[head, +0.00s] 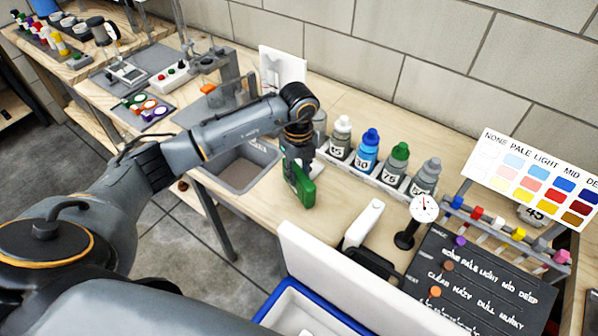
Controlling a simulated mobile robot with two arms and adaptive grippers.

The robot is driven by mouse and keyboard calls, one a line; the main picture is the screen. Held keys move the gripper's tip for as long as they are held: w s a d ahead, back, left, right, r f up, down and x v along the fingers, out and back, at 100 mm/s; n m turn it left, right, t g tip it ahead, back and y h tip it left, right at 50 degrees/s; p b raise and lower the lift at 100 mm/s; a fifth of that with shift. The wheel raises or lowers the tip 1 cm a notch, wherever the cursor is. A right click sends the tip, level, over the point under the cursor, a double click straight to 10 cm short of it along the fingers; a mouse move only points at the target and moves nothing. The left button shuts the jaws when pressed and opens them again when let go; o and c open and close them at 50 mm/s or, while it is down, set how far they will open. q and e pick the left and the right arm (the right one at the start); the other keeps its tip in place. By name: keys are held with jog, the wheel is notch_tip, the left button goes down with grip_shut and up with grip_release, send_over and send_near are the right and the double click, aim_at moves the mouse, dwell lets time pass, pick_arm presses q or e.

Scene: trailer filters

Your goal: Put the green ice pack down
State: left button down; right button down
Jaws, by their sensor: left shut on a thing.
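A green ice pack (304,188) shows in the head view near the middle of the wooden bench. My left gripper (297,165) points down and is shut on the ice pack. The pack hangs upright under the fingers; I cannot tell whether its lower edge touches the bench top (268,215). The fingers partly hide the pack's upper left part. My right gripper is not in the view.
A grey sink basin (246,178) is left of the pack. Several numbered bottles (366,150) stand in a row behind it. To the right are a dial gauge (424,208), a dark label board (480,280) and a colour chart (536,178). A blue-rimmed cooler (277,300) with a raised white lid is in front.

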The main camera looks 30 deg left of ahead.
pick_arm(q)
jog(key=shift+f, duration=0.35)
jog(key=shift+f, duration=0.2)
jog(key=c, duration=1.1)
grip_release()
jog(key=shift+o, duration=0.2)
